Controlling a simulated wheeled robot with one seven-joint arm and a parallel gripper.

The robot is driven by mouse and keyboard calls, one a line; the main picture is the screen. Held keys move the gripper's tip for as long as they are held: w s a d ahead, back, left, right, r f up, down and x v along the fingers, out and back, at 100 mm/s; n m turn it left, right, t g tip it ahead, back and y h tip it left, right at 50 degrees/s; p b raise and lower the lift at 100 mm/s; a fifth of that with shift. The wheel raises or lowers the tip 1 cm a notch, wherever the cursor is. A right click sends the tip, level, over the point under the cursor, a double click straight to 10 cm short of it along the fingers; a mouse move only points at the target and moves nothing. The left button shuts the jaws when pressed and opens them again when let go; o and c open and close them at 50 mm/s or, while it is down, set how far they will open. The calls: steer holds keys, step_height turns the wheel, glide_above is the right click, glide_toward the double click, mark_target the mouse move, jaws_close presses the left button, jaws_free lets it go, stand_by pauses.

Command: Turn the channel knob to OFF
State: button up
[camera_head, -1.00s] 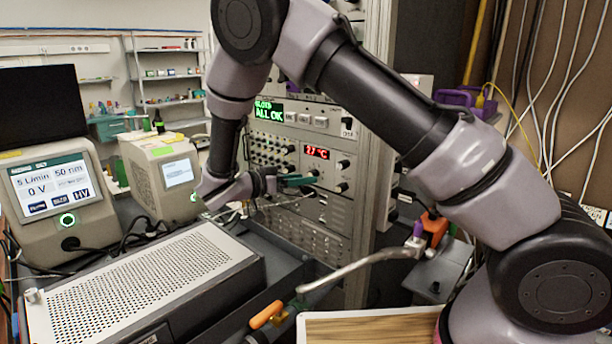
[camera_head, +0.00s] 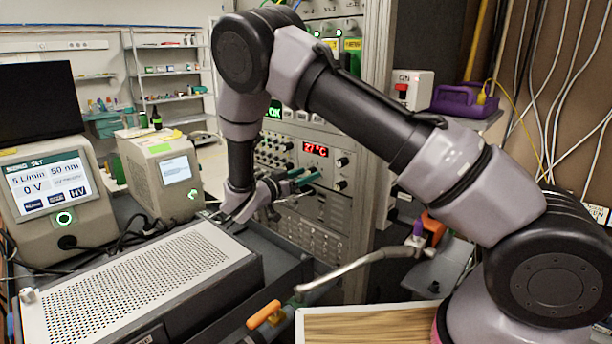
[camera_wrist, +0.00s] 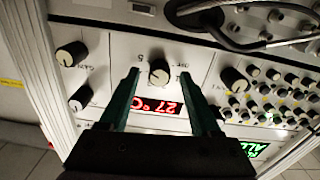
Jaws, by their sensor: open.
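In the wrist view a dark knob with a pale pointer face (camera_wrist: 159,72) sits on the white instrument panel, between the fingertips of my gripper (camera_wrist: 160,78). The gripper is open, with one green finger on each side of this knob; contact is not visible. Other similar knobs are at the left (camera_wrist: 72,54), lower left (camera_wrist: 82,97) and right (camera_wrist: 232,79). In the head view my gripper (camera_head: 315,175) is at the rack front, just below the red 27 °C display (camera_head: 316,150), and hides the knob there.
Panel knobs (camera_head: 342,162) stand right of the display. Several small knobs and sockets (camera_wrist: 275,95) crowd the panel's right side in the wrist view, with cables (camera_wrist: 215,22) above. A perforated grey box (camera_head: 130,285) lies in front of the rack.

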steer(key=shift+w+d, duration=0.2)
jaws_close()
